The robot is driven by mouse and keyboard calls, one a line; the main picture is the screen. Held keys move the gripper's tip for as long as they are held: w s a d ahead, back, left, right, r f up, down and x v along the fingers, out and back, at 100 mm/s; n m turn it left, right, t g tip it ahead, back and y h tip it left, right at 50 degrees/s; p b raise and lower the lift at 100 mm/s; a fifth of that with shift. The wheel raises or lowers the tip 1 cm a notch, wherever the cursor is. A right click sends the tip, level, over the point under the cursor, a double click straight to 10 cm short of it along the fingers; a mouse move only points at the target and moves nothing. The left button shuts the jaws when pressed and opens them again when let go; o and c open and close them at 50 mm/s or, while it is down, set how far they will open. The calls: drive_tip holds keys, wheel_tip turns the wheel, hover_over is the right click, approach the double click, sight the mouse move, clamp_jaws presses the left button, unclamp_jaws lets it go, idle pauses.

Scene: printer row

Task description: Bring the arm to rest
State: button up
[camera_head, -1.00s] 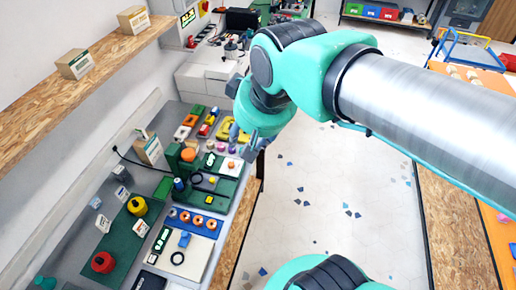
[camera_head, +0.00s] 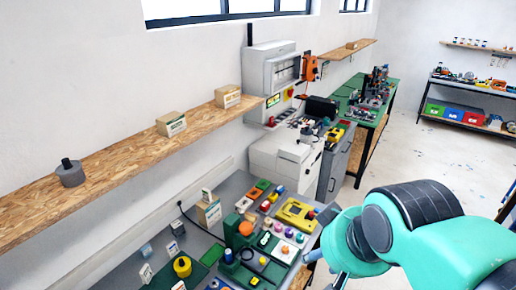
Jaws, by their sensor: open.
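My arm (camera_head: 440,235) reaches in from the lower right corner, teal with dark grey joint covers. My gripper (camera_head: 325,268) is at its left end, near the bottom edge of the view, and shows only in part. Its grey fingers are apart, and I see nothing held between them. The gripper appears beside the right edge of the grey bench (camera_head: 237,187), near a yellow panel (camera_head: 297,213); its height over the bench is hard to tell.
The bench carries several small parts, with a green block (camera_head: 238,229) among them. A chipboard shelf (camera_head: 120,160) with small boxes runs along the left wall. A white printer (camera_head: 283,160) stands behind the bench. Open floor (camera_head: 395,160) lies beyond my arm.

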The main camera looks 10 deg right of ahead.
wheel_tip(320, 180, down, 14)
drive_tip(key=b, duration=1.3)
drive_tip(key=shift+r, duration=0.15)
drive_tip(key=shift+o, duration=0.4)
drive_tip(key=shift+r, duration=0.1)
